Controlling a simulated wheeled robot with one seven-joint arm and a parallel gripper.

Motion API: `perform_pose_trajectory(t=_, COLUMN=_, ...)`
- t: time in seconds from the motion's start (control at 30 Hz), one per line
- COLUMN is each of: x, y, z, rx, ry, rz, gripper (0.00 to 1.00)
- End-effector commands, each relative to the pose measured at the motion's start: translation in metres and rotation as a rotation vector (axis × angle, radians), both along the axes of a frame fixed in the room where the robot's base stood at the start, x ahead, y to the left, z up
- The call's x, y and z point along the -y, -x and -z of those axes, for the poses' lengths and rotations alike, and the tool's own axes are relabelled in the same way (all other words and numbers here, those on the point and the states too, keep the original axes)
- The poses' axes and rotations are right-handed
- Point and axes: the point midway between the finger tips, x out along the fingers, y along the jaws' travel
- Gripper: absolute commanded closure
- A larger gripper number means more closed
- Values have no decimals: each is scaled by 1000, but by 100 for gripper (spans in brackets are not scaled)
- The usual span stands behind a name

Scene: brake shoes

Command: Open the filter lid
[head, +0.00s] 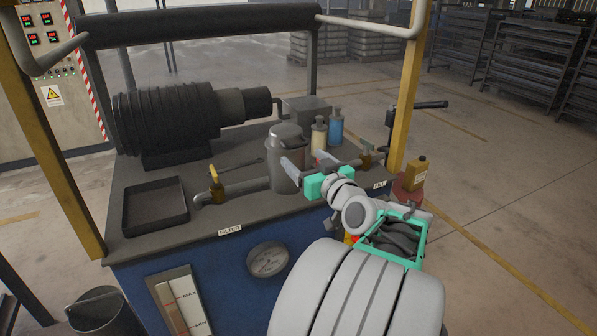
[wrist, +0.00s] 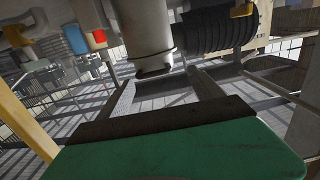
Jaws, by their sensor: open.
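The filter (head: 283,170) is a grey upright canister on the bench, with a grey domed lid (head: 286,132) on top that looks closed. My gripper (head: 305,161) is open and empty at the canister's right front side, with its fingertips lower than the lid in the head view. One finger overlaps the canister's edge there. The wrist view is turned over: the canister (wrist: 146,28) hangs from the top, and its lid end (wrist: 155,70) lies beyond and between the two spread fingers. I cannot tell whether a finger touches it.
A brass valve (head: 216,188) on a pipe and an empty black tray (head: 155,206) are left of the filter. A blue bottle (head: 336,127) and a cream bottle (head: 319,133) stand behind my gripper. A large dark motor (head: 170,120) fills the back left. A yellow post (head: 408,85) rises at right.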

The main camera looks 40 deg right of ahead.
Motion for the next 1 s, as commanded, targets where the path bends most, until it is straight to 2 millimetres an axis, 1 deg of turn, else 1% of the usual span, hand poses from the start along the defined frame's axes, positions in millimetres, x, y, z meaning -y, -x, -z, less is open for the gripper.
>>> perform_pose_trajectory(t=0.03, x=10, y=6, z=2, rx=25, ry=4, rz=20, gripper=24)
perform_pose_trajectory(t=0.07, x=13, y=7, z=-1, rx=35, ry=7, rz=26, gripper=24)
perform_pose_trajectory(t=0.13, x=16, y=2, z=-5, rx=43, ry=9, rz=28, gripper=24)
perform_pose_trajectory(t=0.4, x=29, y=-47, z=-5, rx=39, ry=7, rz=25, gripper=24)
perform_pose_trajectory(t=0.53, x=35, y=-61, z=-6, rx=39, ry=7, rz=28, gripper=24)
perform_pose_trajectory(t=0.63, x=36, y=-65, z=-5, rx=39, ry=8, rz=29, gripper=24)
perform_pose_trajectory(t=0.83, x=36, y=-65, z=-5, rx=39, ry=8, rz=29, gripper=25)
perform_pose_trajectory(t=1.0, x=36, y=-65, z=-5, rx=39, ry=8, rz=30, gripper=39)
